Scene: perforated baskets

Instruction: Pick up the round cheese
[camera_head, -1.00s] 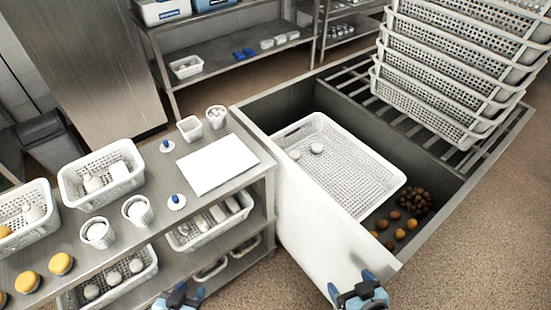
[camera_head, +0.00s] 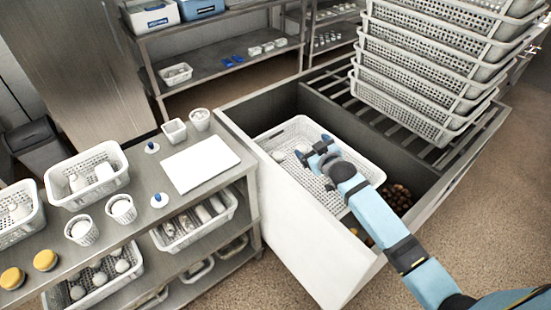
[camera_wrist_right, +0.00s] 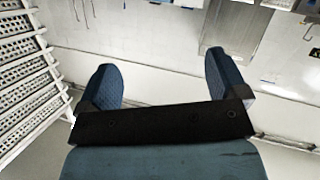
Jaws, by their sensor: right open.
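A small round white piece (camera_head: 279,156), possibly the round cheese, lies in the white perforated basket (camera_head: 284,128) inside the steel basin. A second white piece there is mostly hidden by my right gripper. My right gripper (camera_head: 312,149) is open and shows over the basket in the head view, its arm reaching in from the lower right. In the right wrist view the open fingers (camera_wrist_right: 160,78) have nothing between them, and no cheese shows. Yellow round pieces (camera_head: 45,260) sit on the left counter; I cannot tell which kind is meant. My left gripper is out of view.
The basin's white front panel (camera_head: 300,235) stands before the basket. Dark round items (camera_head: 398,197) lie at the basin's right, partly behind my arm. Stacked white baskets (camera_head: 430,75) stand on the rack behind. A white board (camera_head: 200,163), cups and baskets occupy the left counter.

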